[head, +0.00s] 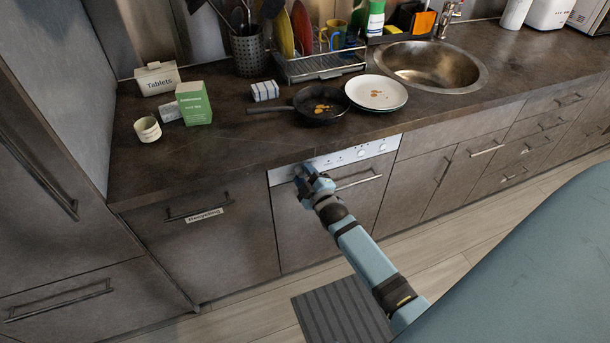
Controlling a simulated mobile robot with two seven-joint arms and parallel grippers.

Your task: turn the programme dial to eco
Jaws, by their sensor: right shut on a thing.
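The dishwasher (319,230) is built in under the counter, with a dark front and a handle. Its light control panel (345,157) runs along the top edge and carries small marks and round buttons at the right. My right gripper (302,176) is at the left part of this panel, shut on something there. The gripper covers the programme dial, so neither the dial nor its setting can be seen. My left gripper is not in view.
A drawer labelled Recycling (205,216) is left of the dishwasher. On the counter above stand a frying pan (321,104), stacked plates (376,92), a green box (194,103), a Tablets box (158,79) and a dish rack (320,66). A sink (433,67) lies to the right.

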